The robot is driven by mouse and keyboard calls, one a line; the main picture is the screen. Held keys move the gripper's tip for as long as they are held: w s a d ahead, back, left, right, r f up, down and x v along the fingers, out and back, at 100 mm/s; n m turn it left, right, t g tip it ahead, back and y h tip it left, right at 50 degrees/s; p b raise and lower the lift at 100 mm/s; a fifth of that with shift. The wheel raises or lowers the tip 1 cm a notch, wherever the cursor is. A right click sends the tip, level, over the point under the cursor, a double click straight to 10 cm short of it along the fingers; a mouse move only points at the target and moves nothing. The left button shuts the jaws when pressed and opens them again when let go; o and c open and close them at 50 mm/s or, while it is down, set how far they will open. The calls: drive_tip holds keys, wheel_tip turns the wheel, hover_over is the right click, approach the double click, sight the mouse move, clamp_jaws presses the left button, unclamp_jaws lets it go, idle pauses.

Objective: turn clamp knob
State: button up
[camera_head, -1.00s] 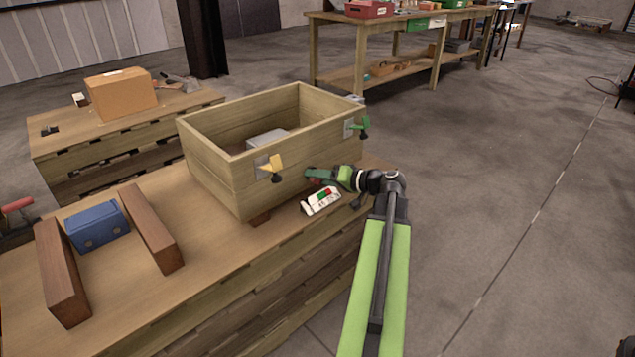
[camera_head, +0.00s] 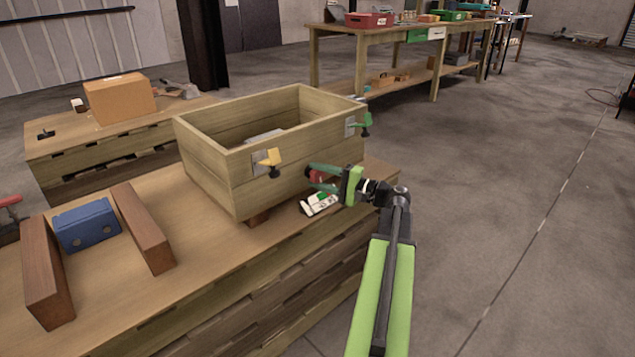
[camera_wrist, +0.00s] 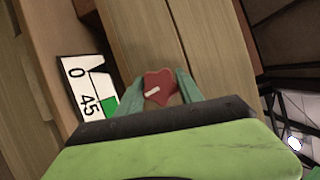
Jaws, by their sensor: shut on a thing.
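The red knob (camera_wrist: 159,87), with a white pointer mark, sits between the two green fingers of my gripper (camera_wrist: 160,90) in the wrist view. The fingers are shut on it. In the head view my gripper (camera_head: 318,176) is at the front side of the wooden box, and a bit of the red knob (camera_head: 317,175) shows between its fingers. A white card (camera_wrist: 85,90) with 0, 45 and a green patch lies beside the knob. It also shows in the head view (camera_head: 319,205). The knob's base is hidden.
The open wooden box (camera_head: 205,170) stands on the bench, with a yellow clamp (camera_head: 270,159) and a green clamp (camera_head: 365,122) on its side. A blue block (camera_head: 86,225) lies between two brown bars at left. The floor at right is clear.

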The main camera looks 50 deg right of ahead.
drive_tip(key=shift+m+b, duration=0.3)
drive_tip(key=shift+m, duration=0.3)
drive_tip(key=o, duration=1.4)
drive_tip(key=v, duration=0.5)
drive_tip(key=b+v, duration=0.1)
drive_tip(key=v, duration=1.1)
drive_tip(key=shift+s+f, duration=0.25)
drive_tip(key=shift+f, duration=0.1)
